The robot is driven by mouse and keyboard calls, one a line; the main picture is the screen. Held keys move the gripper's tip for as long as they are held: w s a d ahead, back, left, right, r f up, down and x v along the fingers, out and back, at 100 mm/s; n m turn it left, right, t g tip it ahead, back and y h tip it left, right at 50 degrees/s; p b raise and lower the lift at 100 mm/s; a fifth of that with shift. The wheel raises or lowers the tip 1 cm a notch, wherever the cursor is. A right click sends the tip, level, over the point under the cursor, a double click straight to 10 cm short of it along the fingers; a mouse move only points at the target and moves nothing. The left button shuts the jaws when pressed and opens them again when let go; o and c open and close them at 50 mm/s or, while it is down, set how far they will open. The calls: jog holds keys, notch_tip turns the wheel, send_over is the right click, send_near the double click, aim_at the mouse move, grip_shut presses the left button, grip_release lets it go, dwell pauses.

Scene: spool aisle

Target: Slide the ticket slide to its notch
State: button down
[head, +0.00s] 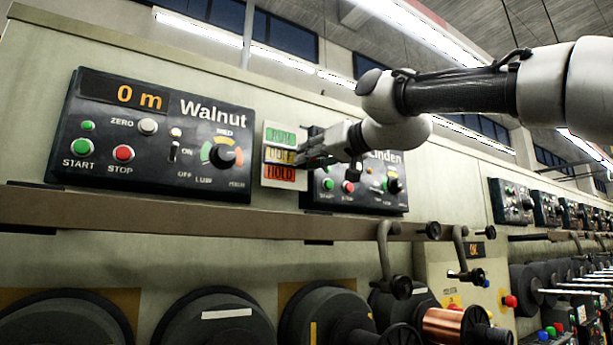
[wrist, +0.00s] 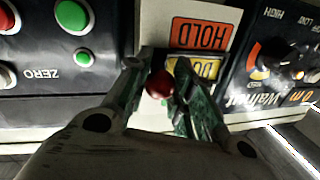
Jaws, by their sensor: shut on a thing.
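The ticket board (head: 271,138) is a pale plate with green RUN, yellow middle and orange HOLD labels, between the Walnut and Linden panels. The ticket slide, seen as a dark frame (wrist: 168,66) in the wrist view, sits around the yellow label, whose word is partly covered. My gripper (head: 303,157) reaches in from the right. In the wrist view my gripper (wrist: 160,88) is shut on the slide's dark red knob (wrist: 159,82). The wrist view is upside down, so HOLD (wrist: 203,33) appears above the yellow label. I cannot make out the notch.
The Walnut panel (head: 150,140) lies close left of the board and the Linden panel (head: 365,185) close right, partly behind my gripper. A long brown rail (head: 180,215) runs below, with crank handles (head: 388,262) to the right. Large dark spools (head: 215,320) stand beneath.

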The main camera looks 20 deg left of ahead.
aim_at(299, 141)
jog(key=shift+r, duration=2.5)
jog(key=c, duration=1.1)
grip_release()
jog(key=shift+c, duration=0.2)
